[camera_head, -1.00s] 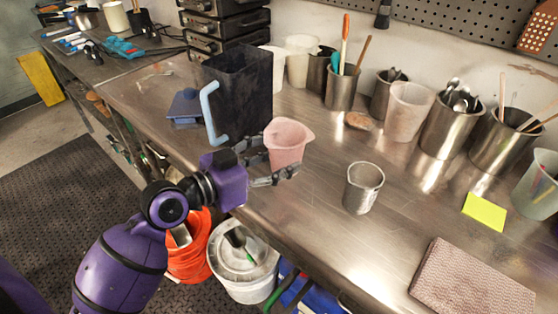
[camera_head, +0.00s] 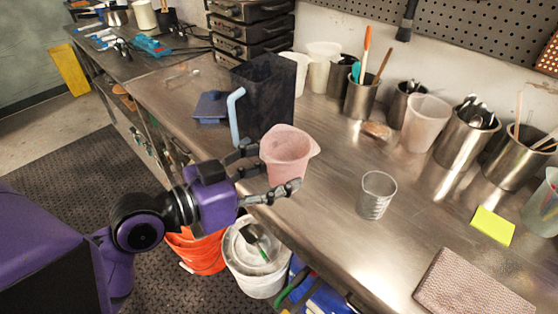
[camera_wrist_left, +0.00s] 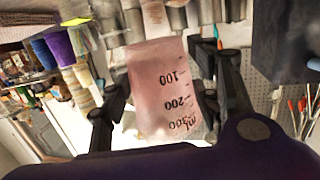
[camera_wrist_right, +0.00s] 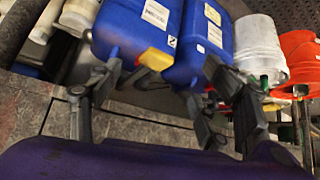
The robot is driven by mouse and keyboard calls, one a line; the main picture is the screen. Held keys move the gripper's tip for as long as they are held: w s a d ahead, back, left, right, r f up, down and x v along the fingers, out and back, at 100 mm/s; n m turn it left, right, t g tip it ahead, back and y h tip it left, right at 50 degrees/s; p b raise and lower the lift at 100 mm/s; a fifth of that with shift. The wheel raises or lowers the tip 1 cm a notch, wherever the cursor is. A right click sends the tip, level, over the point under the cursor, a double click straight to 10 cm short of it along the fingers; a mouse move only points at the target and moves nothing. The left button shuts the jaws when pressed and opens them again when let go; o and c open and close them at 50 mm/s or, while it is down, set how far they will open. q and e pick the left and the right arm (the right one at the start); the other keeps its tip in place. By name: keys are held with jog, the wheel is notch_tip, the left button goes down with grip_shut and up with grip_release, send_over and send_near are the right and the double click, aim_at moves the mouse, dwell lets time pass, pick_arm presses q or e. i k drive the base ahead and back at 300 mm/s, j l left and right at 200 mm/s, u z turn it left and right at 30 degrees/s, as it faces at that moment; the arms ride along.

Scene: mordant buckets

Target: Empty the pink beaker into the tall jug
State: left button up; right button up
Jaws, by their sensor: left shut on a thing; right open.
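The pink beaker (camera_head: 286,153) is translucent, with measuring marks that show in the left wrist view (camera_wrist_left: 163,85). My left gripper (camera_head: 272,172) is shut on it, with fingers on both sides, and the beaker looks nearly upright near the bench's front edge. The tall jug (camera_head: 268,92) is dark, with a light blue handle, and stands on the bench behind and left of the beaker. It also shows at the right of the left wrist view (camera_wrist_left: 284,45). What is inside the jug and beaker cannot be seen. My right gripper (camera_wrist_right: 150,110) is open and empty, low near blue containers.
A blue item (camera_head: 211,106) lies left of the jug. Metal pots and a white beaker (camera_head: 425,122) line the wall. A brown cloth (camera_head: 470,284) and yellow note (camera_head: 492,225) lie at right. The bench front-centre is clear.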

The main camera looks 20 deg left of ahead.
aim_at(263, 96)
jog(key=i+j, duration=0.1)
jog(key=j, duration=1.6)
jog(key=i+j+z, duration=0.1)
jog(key=j, duration=1.6)
jog(key=z, duration=0.9)
jog(key=i+j, duration=0.05)
